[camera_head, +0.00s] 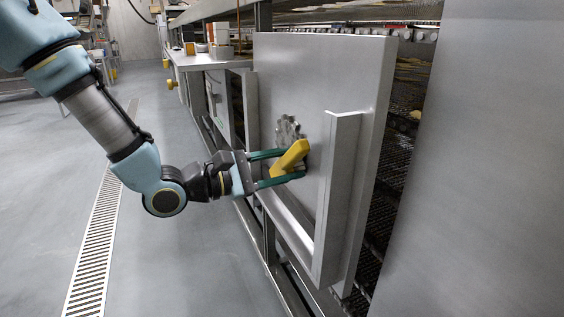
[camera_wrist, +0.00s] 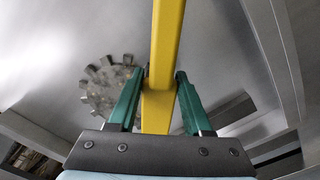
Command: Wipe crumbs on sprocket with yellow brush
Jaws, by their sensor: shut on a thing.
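My gripper (camera_head: 282,167) is shut on the yellow brush (camera_head: 290,158), with its green fingers on either side of it. In the wrist view the brush (camera_wrist: 166,60) runs upward between the fingertips (camera_wrist: 158,82). The sprocket (camera_head: 287,131) is a grey toothed wheel on the metal panel, just behind and above the brush in the head view. In the wrist view the sprocket (camera_wrist: 108,84) is left of the brush, partly covered by the left finger. I cannot make out bristles or separate crumbs, nor whether the brush touches the sprocket.
The sprocket's metal panel (camera_head: 330,70) has a raised bracket (camera_head: 335,190) close to the right of my gripper. Dark conveyor mesh (camera_head: 395,150) lies behind the panel. A shelf with boxes (camera_head: 205,58) is farther back. The floor on the left (camera_head: 60,150) is open.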

